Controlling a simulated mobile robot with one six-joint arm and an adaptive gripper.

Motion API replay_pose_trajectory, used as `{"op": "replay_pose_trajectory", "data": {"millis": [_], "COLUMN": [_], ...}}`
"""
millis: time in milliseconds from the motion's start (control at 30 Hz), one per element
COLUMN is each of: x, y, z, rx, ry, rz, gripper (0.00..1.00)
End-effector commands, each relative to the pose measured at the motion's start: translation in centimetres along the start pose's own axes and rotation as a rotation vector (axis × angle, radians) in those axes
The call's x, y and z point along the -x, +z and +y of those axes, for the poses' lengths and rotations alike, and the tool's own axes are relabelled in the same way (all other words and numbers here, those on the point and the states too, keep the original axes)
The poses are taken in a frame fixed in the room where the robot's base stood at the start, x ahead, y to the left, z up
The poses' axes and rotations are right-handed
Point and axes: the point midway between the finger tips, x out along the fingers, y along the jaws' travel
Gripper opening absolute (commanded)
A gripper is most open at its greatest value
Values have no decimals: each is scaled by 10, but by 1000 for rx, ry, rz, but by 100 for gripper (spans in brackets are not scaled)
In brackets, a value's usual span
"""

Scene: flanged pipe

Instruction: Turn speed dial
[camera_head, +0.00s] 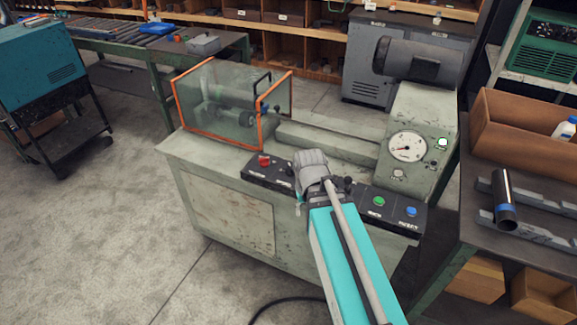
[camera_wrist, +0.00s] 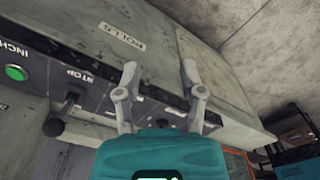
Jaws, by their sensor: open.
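A machine with a dark control panel (camera_head: 268,173) stands in the middle of the head view. I cannot clearly make out which control is the speed dial; part of the panel is hidden behind my gripper. A black knob (camera_head: 348,184) shows just right of my gripper (camera_head: 311,163). The wrist view shows a black knob on a stem (camera_wrist: 62,115), left of the fingers and below a STOP label. My gripper also shows in the wrist view (camera_wrist: 160,75), open and empty, its two fingers spread over the panel edge.
The panel also has a red button (camera_head: 264,160), a green button (camera_head: 379,201) and a blue button (camera_head: 411,211). A round gauge (camera_head: 407,146) sits above at right. A clear guard (camera_head: 235,100) with an orange frame stands at left. A bench with a pipe (camera_head: 503,196) stands right.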

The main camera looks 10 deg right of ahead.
Motion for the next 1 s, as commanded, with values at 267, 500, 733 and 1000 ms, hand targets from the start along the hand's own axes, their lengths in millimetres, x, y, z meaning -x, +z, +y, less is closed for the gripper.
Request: {"op": "replay_pose_trajectory", "data": {"millis": [267, 500, 733, 1000], "x": [22, 43, 59, 66], "y": [-81, -170, -240, -274], "z": [5, 8, 8, 7], "rx": [27, 63, 94, 112], "ry": [0, -1, -1, -1], "rz": [0, 0, 0, 1], "gripper": [51, 51, 51, 51]}}
